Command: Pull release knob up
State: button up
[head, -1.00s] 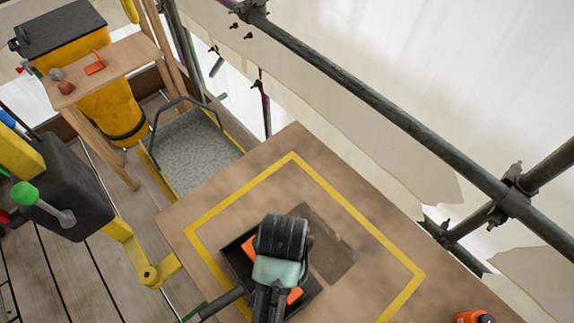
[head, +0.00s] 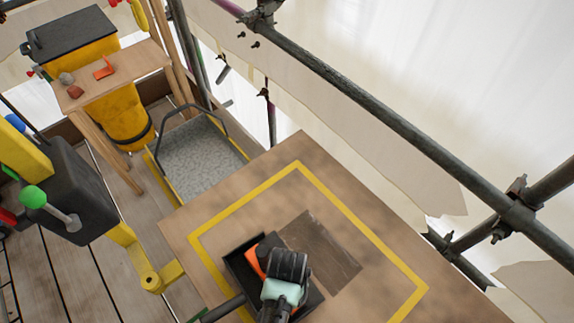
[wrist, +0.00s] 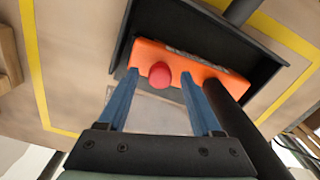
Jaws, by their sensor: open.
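A red round knob (wrist: 160,74) sticks out of the face of an orange block (wrist: 205,68) in the wrist view. The block lies in a black tray (wrist: 278,70); in the head view the orange block (head: 264,257) shows beside my gripper, and the knob is hidden. My gripper (wrist: 160,79) is open, with one blue finger on each side of the knob. The fingertips are close to the block's face; I cannot tell whether they touch it. In the head view my gripper (head: 285,285) is over the black tray (head: 238,262).
The tray stands on a wooden table (head: 300,148) inside a yellow taped outline (head: 240,200). A dark patch (head: 325,250) lies right of the tray. A scaffold pole (head: 380,110) crosses at the right. A dark box with a green knob (head: 33,196) is at the left.

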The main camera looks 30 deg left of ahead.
grip_shut()
dwell(1.3)
